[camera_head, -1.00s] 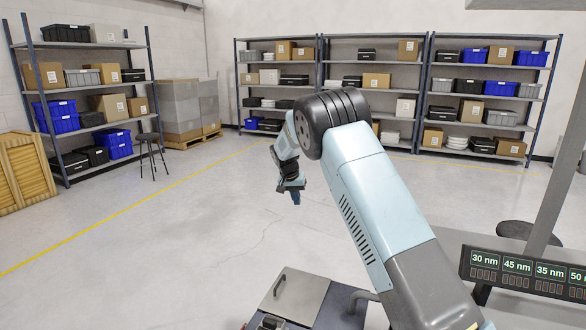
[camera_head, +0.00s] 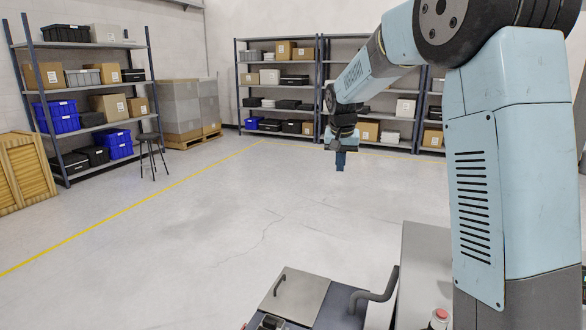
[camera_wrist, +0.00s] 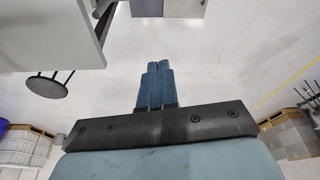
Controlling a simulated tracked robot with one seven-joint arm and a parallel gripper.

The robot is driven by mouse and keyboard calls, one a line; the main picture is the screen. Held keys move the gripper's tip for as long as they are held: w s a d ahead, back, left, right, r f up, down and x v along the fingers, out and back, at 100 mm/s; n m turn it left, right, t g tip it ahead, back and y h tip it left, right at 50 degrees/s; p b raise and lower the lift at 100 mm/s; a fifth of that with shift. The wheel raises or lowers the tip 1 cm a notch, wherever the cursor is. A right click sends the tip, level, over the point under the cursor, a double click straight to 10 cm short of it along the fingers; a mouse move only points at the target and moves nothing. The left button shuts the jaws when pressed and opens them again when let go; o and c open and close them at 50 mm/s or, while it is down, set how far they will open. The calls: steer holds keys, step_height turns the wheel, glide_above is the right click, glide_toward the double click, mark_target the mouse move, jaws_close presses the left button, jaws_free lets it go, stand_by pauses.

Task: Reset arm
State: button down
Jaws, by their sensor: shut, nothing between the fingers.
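My gripper (camera_head: 340,165) hangs pointing down in the head view, at the end of my raised blue-grey arm. It is in the air above open floor, in front of the back shelves as seen. In the wrist view, the blue fingers of my gripper (camera_wrist: 159,64) lie together with nothing between them. My arm's upper links fill the right side of the head view and hide part of the shelves.
A stool (camera_head: 150,140) stands by the left shelf (camera_head: 85,45). The wrist view shows a round stool (camera_wrist: 50,88). The middle floor is clear.

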steer(key=s+d+r+n+t, duration=0.1)
steer(key=s+d+r, duration=0.3)
steer(key=s, duration=0.7)
steer(key=s+d+r, duration=0.3)
steer(key=s, duration=0.8)
steer(key=s+d+f, duration=0.1)
steer(key=s+f, duration=0.1)
steer(key=s, duration=0.7)
steer(key=s+d+f+n+t, duration=0.1)
steer(key=s, duration=0.8)
steer(key=shift+d+f+y, duration=0.15)
steer(key=shift+f+y, duration=0.15)
steer(key=shift+f, duration=0.1)
steer(key=c, duration=1.8)
jaws_free()
